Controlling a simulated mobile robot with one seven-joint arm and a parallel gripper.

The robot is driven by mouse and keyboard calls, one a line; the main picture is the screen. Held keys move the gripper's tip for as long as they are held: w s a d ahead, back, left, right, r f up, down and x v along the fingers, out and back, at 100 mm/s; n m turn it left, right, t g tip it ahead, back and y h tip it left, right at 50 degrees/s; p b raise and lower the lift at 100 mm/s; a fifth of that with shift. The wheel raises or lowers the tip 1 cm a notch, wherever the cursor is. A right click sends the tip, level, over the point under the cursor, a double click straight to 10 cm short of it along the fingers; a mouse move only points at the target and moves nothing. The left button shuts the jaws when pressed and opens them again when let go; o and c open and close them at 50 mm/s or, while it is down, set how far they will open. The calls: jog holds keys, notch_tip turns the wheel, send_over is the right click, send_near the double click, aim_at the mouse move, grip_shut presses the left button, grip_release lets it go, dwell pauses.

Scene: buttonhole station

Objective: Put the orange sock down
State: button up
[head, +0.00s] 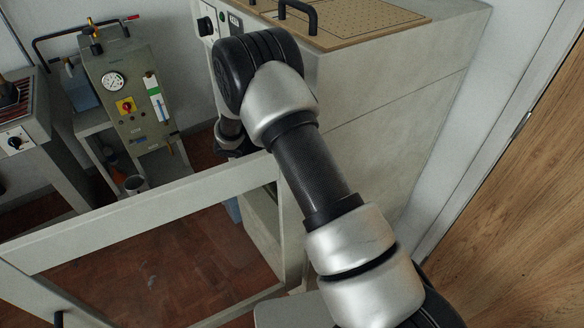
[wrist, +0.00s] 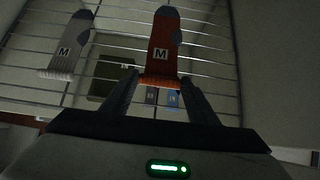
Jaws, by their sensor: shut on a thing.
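The orange sock (wrist: 164,48) shows in the wrist view, with a dark grey toe and heel patch and a white label marked M. Its ribbed cuff is between the two fingers of my gripper (wrist: 160,84), which is shut on it. The sock extends away from the fingertips, in front of a wire rack (wrist: 215,62). I cannot tell whether it touches the wires. In the head view my arm covers the middle, and the gripper and sock are hidden.
A light grey sock (wrist: 70,45), also marked M, is left of the orange one at the rack. Small blue labelled things (wrist: 172,99) show beyond the wires. In the head view, a pale cabinet (head: 395,120) stands behind my arm, and a machine with a gauge (head: 130,90) stands left.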

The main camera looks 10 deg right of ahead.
notch_tip(320, 180, down, 4)
jog(key=shift+r, duration=0.1)
